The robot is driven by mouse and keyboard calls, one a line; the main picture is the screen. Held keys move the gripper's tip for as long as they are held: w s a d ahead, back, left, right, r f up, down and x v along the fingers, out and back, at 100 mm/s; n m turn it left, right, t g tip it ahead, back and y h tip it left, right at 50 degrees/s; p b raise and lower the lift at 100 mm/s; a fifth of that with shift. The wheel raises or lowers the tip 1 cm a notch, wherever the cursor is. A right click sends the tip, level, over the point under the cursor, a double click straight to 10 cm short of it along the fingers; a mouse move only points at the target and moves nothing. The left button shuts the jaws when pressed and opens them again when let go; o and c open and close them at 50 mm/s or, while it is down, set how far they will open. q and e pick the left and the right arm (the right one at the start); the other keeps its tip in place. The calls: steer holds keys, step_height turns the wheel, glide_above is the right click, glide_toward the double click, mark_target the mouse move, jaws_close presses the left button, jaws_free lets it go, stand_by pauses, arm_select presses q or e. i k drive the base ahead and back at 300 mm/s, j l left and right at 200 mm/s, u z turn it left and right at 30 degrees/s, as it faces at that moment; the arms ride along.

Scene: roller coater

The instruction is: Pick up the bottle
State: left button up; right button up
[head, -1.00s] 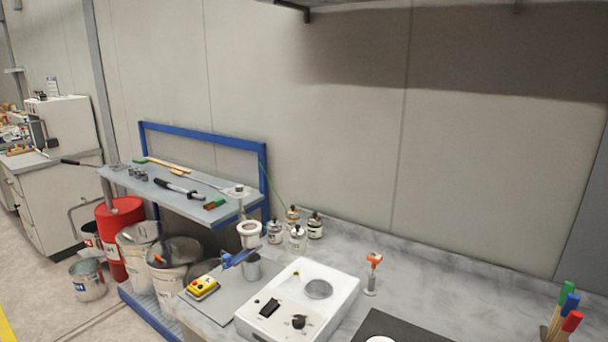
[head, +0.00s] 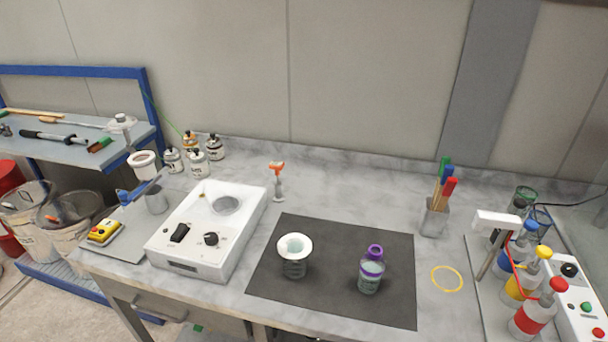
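A small clear bottle with a purple ring-shaped top (head: 370,272) stands upright on the right part of a dark mat (head: 322,296) on the bench. Several other bottles are in view: small ones with dark caps (head: 199,162) at the back left, and squeeze bottles with blue, yellow and red tops (head: 530,318) at the right. Neither of my grippers shows in the head view.
A glass jar with a white funnel-like top (head: 294,255) stands left of the purple-topped bottle. A white device (head: 208,232) sits left of the mat. A yellow ring (head: 446,278) lies right of it, and a brush cup (head: 433,217) stands behind.

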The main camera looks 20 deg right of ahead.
mark_target(372, 265)
steer(key=z, duration=1.05)
